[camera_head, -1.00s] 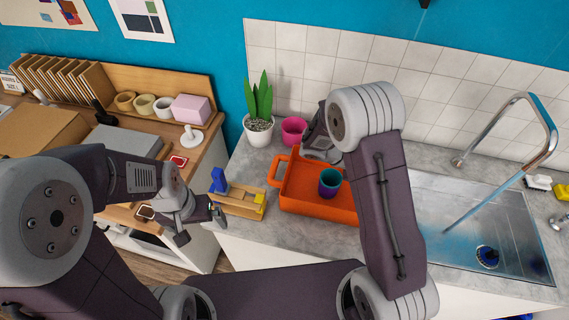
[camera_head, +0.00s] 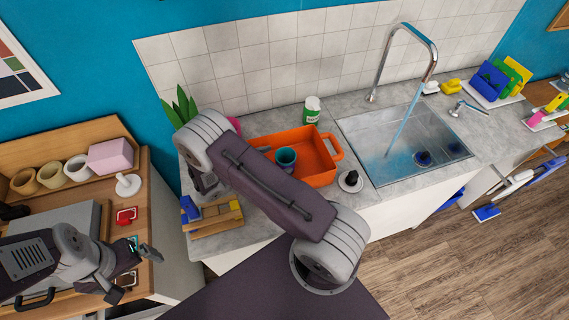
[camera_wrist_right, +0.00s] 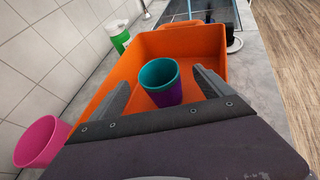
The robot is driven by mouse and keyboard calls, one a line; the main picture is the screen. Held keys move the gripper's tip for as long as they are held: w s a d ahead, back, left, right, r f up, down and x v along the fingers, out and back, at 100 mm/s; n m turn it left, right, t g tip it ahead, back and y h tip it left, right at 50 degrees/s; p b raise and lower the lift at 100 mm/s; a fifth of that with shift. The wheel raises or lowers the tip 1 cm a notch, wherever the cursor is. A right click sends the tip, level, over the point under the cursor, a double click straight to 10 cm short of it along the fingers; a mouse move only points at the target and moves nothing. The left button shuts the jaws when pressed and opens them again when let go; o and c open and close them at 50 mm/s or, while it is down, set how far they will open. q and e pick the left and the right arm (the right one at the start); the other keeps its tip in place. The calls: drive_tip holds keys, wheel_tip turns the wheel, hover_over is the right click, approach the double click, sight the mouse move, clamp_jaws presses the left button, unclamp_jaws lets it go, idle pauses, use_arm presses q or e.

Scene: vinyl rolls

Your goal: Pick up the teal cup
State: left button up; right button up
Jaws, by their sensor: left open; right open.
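The teal cup (camera_head: 286,157) stands upright in the orange tray (camera_head: 322,168) on the counter. The right wrist view shows the cup (camera_wrist_right: 160,82) with a teal inside and upper part and a purple lower part. My right gripper (camera_wrist_right: 161,77) is open and empty, its fingers either side of the cup in that view. I cannot tell whether they touch it. In the head view my right arm hides its fingers. My left gripper (camera_head: 133,273) is open and empty over the wooden desk at the left.
A pink cup (camera_wrist_right: 42,142) stands beside the tray, near a plant (camera_head: 180,108). A green-and-white container (camera_head: 312,109) stands behind the tray, and a black-and-white item (camera_head: 350,180) at its right. A wooden holder with blue and yellow parts (camera_head: 212,214) sits at the front left. The sink (camera_head: 405,140) lies right.

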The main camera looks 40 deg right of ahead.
sight(292, 153)
drive_tip(key=x, duration=0.1)
drive_tip(key=p+x, duration=0.1)
drive_tip(key=x, duration=0.1)
drive_tip(key=shift+w+f+p, duration=0.1)
drive_tip(key=shift+w+p, duration=0.2)
drive_tip(key=shift+w, duration=0.1)
drive_tip(key=shift+d+f, duration=0.1)
drive_tip(key=shift+d, duration=0.15)
drive_tip(key=shift+s+d, duration=0.1)
drive_tip(key=shift+d, duration=0.25)
drive_tip(key=p+x, duration=0.2)
drive_tip(key=x, duration=0.1)
drive_tip(key=shift+d+f, duration=0.2)
drive_tip(key=shift+d, duration=0.2)
drive_tip(key=shift+d+f, duration=0.25)
drive_tip(key=shift+d, duration=0.05)
drive_tip(key=shift+a, duration=0.1)
drive_tip(key=c, duration=1.4)
